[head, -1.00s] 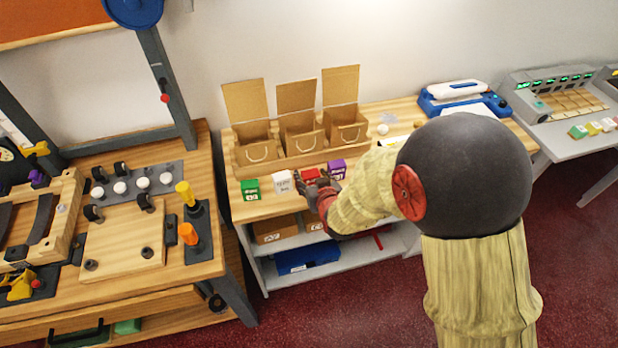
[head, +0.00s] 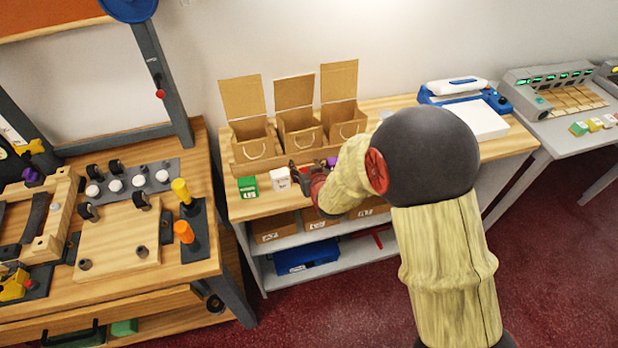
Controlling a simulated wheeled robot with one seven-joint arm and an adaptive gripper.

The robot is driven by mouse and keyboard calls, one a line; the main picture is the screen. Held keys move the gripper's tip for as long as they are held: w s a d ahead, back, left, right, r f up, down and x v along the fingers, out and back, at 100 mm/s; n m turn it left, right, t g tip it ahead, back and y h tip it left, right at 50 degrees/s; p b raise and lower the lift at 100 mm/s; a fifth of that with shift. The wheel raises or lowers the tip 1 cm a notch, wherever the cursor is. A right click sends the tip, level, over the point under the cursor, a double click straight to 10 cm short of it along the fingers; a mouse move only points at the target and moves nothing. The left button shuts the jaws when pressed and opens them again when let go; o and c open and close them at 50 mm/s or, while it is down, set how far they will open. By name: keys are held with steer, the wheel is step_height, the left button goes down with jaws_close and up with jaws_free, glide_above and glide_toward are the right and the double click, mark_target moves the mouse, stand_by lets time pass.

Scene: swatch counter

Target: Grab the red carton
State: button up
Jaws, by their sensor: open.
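My gripper (head: 300,176) is open over the front part of the counter (head: 262,208), just right of the white carton (head: 280,178). The red carton cannot be made out now; my gripper and wrist cover the place between the white carton and the purple carton (head: 332,162). Only a small part of the purple carton shows past my arm. The green carton (head: 248,187) stands at the left end of the row. Whether the fingers touch the red carton cannot be told.
Three open cardboard boxes with raised lids (head: 255,150) stand in a wooden holder behind the cartons. A blue-and-white device (head: 465,92) is at the counter's right. Boxes and a blue bin (head: 305,256) sit on shelves below. A workbench (head: 130,280) stands close on the left.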

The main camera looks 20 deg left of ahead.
steer(key=shift+c, duration=0.9)
steer(key=c, duration=0.7)
steer(key=shift+c, duration=0.8)
steer(key=shift+r, duration=0.1)
